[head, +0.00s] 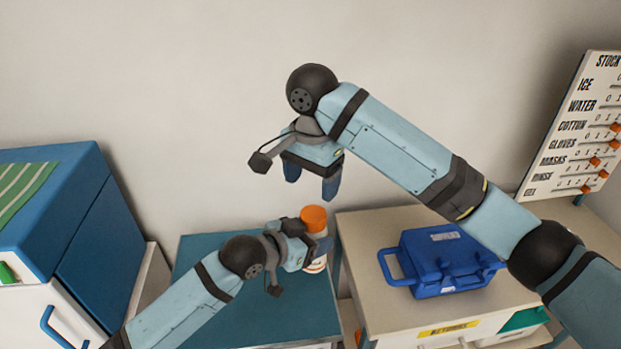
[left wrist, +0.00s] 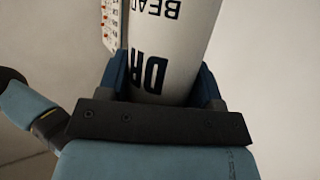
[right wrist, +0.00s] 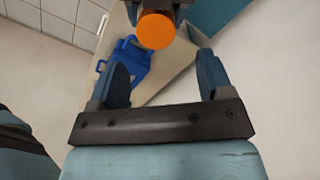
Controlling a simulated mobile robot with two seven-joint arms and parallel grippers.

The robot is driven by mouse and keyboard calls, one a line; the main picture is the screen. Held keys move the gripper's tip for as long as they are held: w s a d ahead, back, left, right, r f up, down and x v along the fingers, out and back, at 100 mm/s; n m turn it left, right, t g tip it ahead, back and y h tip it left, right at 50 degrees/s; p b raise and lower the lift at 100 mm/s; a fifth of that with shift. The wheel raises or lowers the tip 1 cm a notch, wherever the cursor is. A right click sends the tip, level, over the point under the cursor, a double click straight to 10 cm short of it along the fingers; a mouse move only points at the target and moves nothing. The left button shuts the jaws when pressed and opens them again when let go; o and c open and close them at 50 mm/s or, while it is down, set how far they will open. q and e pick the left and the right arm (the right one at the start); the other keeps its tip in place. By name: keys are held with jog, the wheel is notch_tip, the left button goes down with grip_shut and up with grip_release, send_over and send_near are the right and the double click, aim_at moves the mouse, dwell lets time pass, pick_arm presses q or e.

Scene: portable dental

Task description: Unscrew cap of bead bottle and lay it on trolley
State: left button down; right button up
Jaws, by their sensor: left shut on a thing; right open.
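The bead bottle (head: 314,238) is white with dark lettering and has an orange cap (head: 313,218) on top. My left gripper (head: 318,248) is shut on the bottle's body and holds it upright over the blue-green trolley top (head: 250,318). The left wrist view shows the white bottle (left wrist: 175,50) between the fingers. My right gripper (head: 311,188) is open and empty, above the cap and apart from it. In the right wrist view the orange cap (right wrist: 156,30) shows beyond the open fingers (right wrist: 165,80). I cannot tell whether the bottle's base touches the trolley.
A blue case (head: 440,262) sits on the beige-topped cabinet (head: 370,235) to the right. A blue and white unit (head: 60,210) stands at the left. A stock board (head: 580,130) stands at the far right. The trolley top beside the bottle looks clear.

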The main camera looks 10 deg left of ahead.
aim_at(312, 214)
jog(key=shift+s+f, duration=0.2)
jog(key=shift+f, duration=0.1)
notch_tip(312, 214, down, 7)
jog(key=shift+f, duration=0.2)
jog(key=c, duration=0.9)
jog(key=o, duration=1)
jog(key=shift+r, duration=0.15)
